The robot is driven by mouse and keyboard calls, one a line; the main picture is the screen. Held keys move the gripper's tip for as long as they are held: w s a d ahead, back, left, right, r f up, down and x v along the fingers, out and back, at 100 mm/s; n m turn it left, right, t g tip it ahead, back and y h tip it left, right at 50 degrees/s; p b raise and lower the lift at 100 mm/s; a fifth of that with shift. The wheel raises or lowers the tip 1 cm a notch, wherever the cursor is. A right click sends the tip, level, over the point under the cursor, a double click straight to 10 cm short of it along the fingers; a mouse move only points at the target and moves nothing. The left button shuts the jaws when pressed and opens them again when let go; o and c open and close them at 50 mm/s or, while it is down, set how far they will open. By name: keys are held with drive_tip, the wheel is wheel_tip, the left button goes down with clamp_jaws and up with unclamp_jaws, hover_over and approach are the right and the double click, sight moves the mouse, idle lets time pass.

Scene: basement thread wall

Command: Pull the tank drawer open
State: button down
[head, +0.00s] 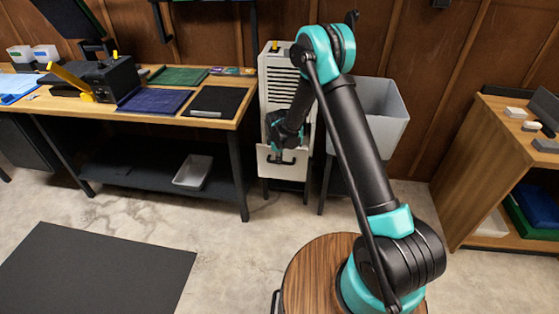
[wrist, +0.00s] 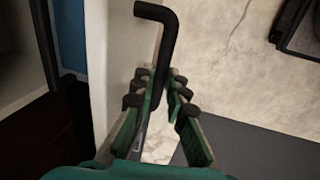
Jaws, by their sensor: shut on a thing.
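The tank drawer's pale front (head: 265,166) is low on a tall white slatted cabinet (head: 271,78). A black bar handle stands out from this front. In the wrist view the handle (wrist: 158,38) is a bent dark rod beside the pale drawer front (wrist: 108,60). My gripper (wrist: 160,84) is shut on the handle, with a finger on each side of it. In the head view my gripper (head: 276,150) is at the drawer front, and my arm hides part of the cabinet. How far out the drawer stands is hard to tell.
A workbench (head: 150,117) with mats and a black box stands left of the cabinet. A grey bin (head: 382,108) is close on its right. A wooden shelf (head: 480,145) stands far right. The concrete floor in front is clear, with a dark mat (head: 95,270) at left.

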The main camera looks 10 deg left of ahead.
drive_tip(key=c, duration=1.5)
unclamp_jaws()
drive_tip(key=shift+c, duration=0.2)
drive_tip(key=shift+r, duration=0.1)
wheel_tip(320, 180, up, 12)
drive_tip(key=s, duration=0.2)
drive_tip(key=shift+f, duration=0.2)
drive_tip(key=shift+s, duration=0.1)
